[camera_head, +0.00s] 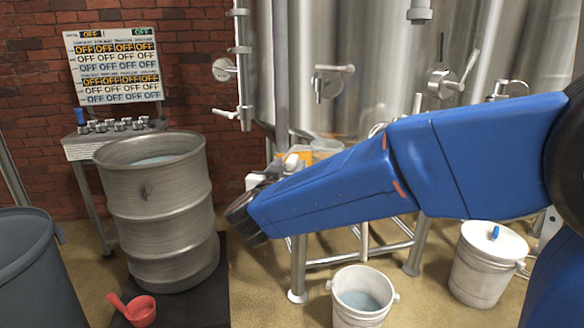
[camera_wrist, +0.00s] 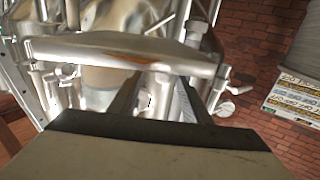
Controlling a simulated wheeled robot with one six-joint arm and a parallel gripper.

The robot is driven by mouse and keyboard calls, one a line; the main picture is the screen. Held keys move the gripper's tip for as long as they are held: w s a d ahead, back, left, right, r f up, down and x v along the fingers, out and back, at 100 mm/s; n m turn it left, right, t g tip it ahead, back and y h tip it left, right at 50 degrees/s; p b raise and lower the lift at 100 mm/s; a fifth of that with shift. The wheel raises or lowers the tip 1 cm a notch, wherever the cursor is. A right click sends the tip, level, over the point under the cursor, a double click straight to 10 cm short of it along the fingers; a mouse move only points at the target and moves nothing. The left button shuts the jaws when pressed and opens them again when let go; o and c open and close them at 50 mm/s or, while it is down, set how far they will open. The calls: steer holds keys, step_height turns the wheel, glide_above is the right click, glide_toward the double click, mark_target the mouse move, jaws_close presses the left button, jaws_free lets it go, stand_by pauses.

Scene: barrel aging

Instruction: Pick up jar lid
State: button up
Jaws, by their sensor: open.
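I cannot make out a jar lid for certain in either view. In the head view a clear jar-like container (camera_head: 326,147) shows just above my blue arm, with an orange patch beside it; its lower part is hidden by the arm. A pale beige-and-clear container (camera_wrist: 98,85) shows left of the fingers in the wrist view; I cannot tell if it is the same one. My gripper (camera_wrist: 155,98) is open, its two dark fingers apart, with no held object visible between them. In the head view the fingers are mostly hidden by the arm.
A steel barrel (camera_head: 158,215) stands left, with a red scoop (camera_head: 139,309) at its base. A white bucket of liquid (camera_head: 360,318) and a lidded white bucket (camera_head: 484,275) stand on the floor. Steel tanks (camera_head: 370,60) with valves fill the back. A grey bin (camera_head: 28,270) is far left.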

mark_target(292, 157)
steer(key=shift+a+r+x, duration=0.1)
steer(key=shift+x, duration=1.25)
steer(key=shift+a+r+x, duration=0.15)
steer(key=shift+x, duration=1.15)
jaws_close()
